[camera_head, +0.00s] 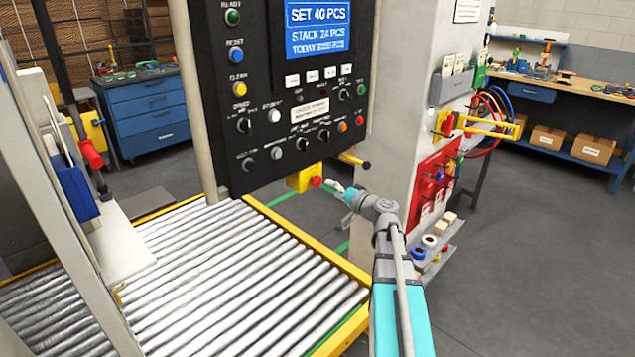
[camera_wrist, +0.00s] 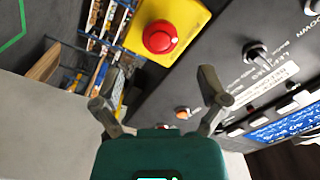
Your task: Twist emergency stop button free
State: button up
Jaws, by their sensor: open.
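The emergency stop button (camera_head: 316,182) is a red mushroom head on a yellow box (camera_head: 299,180) under the lower right edge of the black control panel (camera_head: 262,150). In the wrist view the red button (camera_wrist: 160,37) sits on its yellow box (camera_wrist: 192,16) at the top middle, in front of my fingers. My gripper (camera_wrist: 158,98) is open, with its two fingers spread wide and nothing between them. In the head view my gripper (camera_head: 334,186) is just right of the button. The wrist view shows the button beyond the fingertips, apart from them.
A selector knob (camera_wrist: 257,53) and other controls lie on the panel close to my right finger. A yellow-framed roller conveyor (camera_head: 230,270) lies below. A grey pillar with a red board (camera_head: 437,178) stands to the right. A black-tipped lever (camera_head: 365,164) sticks out above my wrist.

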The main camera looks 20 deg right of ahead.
aim_at(320, 183)
jog(key=shift+x, duration=3.4)
jog(key=c, duration=1.2)
jog(key=shift+o, duration=0.2)
jog(key=shift+m, duration=0.4)
jog(key=shift+f+m, duration=0.1)
jog(key=shift+m, duration=2.5)
